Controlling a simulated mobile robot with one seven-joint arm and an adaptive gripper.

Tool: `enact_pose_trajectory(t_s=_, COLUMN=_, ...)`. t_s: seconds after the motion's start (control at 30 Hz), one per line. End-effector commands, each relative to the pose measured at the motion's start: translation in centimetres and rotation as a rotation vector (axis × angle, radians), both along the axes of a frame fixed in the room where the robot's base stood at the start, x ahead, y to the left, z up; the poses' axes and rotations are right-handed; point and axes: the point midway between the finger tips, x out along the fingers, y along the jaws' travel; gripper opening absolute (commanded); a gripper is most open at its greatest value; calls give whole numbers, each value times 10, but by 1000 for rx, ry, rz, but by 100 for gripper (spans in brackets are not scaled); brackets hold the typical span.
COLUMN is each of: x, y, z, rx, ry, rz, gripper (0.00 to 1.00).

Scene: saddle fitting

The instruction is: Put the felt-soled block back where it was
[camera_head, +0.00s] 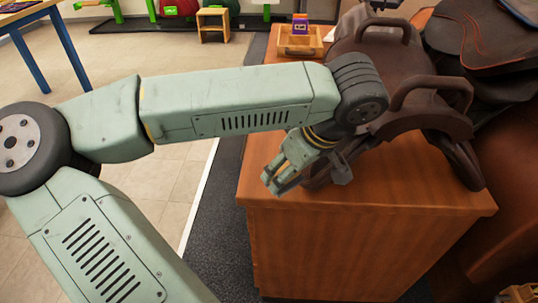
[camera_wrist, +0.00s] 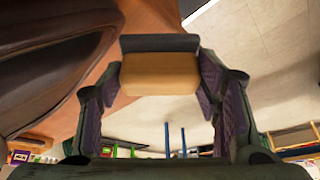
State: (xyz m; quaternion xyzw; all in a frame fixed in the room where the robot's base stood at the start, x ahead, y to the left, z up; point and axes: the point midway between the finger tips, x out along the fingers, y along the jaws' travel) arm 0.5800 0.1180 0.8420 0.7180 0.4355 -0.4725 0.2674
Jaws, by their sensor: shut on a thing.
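The felt-soled block (camera_wrist: 160,76) shows in the wrist view as a light wooden body with a dark grey layer along its upper edge in the picture. My gripper (camera_wrist: 160,84) is shut on it, with a purple-padded finger at each side. In the head view my gripper (camera_head: 282,176) is over the near left corner of the wooden cabinet top, beside the dark saddle (camera_head: 405,95). In that view I cannot clearly make out the block among the fingers.
The wooden cabinet (camera_head: 370,235) has bare top in front of the saddle. A small wooden tray (camera_head: 287,47) with a purple box (camera_head: 300,23) stands at its far end. More brown saddlery (camera_head: 475,40) crowds the right. Open floor lies left.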

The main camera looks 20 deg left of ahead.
Motion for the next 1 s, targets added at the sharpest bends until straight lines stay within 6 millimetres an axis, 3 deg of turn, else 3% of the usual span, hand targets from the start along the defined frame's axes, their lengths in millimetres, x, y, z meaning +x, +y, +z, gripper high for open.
enact_pose_trajectory(t_s=0.2, x=37, y=42, z=-3, rx=-3, ry=0, rz=3, gripper=27)
enact_pose_trajectory(t_s=0.4, x=55, y=61, z=-7, rx=-1, ry=0, rz=-1, gripper=27)
enact_pose_trajectory(t_s=0.73, x=56, y=62, z=-41, rx=-1, ry=0, rz=-4, gripper=27)
enact_pose_trajectory(t_s=1.0, x=56, y=62, z=-44, rx=0, ry=0, rz=-2, gripper=27)
